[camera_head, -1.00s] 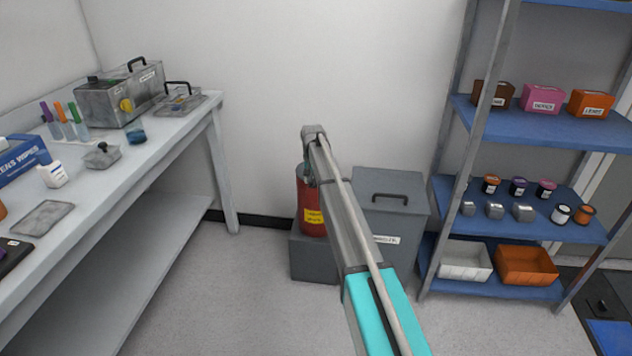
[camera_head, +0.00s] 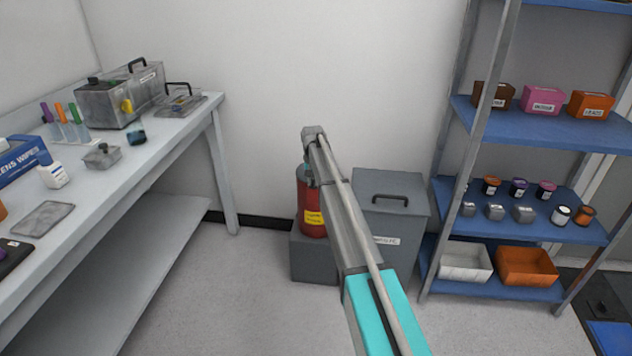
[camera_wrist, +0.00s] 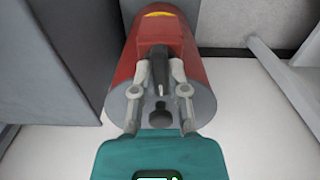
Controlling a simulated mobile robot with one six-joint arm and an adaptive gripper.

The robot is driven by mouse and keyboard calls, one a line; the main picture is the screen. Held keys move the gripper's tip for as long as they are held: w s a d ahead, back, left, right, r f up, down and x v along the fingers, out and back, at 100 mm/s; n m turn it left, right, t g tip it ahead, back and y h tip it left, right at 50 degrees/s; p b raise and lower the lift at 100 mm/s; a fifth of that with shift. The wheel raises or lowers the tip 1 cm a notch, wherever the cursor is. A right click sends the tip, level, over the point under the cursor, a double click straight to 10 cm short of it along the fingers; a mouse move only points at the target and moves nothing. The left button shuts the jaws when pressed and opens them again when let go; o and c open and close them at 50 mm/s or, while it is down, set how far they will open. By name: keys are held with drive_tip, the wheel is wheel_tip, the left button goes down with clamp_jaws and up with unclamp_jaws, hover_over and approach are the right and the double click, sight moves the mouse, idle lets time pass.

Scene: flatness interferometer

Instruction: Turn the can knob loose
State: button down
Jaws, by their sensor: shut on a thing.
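The red can (camera_head: 310,196) has a yellow label and stands upright on a low grey step, partly behind my arm. In the wrist view, the can (camera_wrist: 185,20) shows its red side and grey round top (camera_wrist: 203,108). My gripper (camera_wrist: 161,58) is over the can, with its two fingers closed on a dark upright piece (camera_wrist: 159,72), which looks like the can knob. A smaller dark round part (camera_wrist: 160,115) sits nearer my palm. In the head view, my arm hides most of the grip.
A workbench (camera_head: 185,130) with instruments is at left. A blue shelf rack (camera_head: 540,130) with boxes and jars is at right. The floor in front is clear.

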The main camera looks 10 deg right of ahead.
drive_tip(key=shift+d, duration=0.2)
drive_tip(key=n, duration=0.3)
drive_tip(key=shift+n, duration=0.4)
drive_tip(key=n, duration=0.4)
drive_tip(key=shift+s+n, duration=0.1)
drive_tip(key=shift+n, duration=0.2)
drive_tip(key=n, duration=0.4)
drive_tip(key=shift+a+n, duration=0.15)
drive_tip(key=shift+n, duration=0.15)
drive_tip(key=shift+s+a+n, duration=0.1)
drive_tip(key=shift+a+n, duration=0.05)
drive_tip(key=shift+n, duration=1.75)
drive_tip(key=c, duration=0.6)
unclamp_jaws()
drive_tip(key=shift+c, duration=0.2)
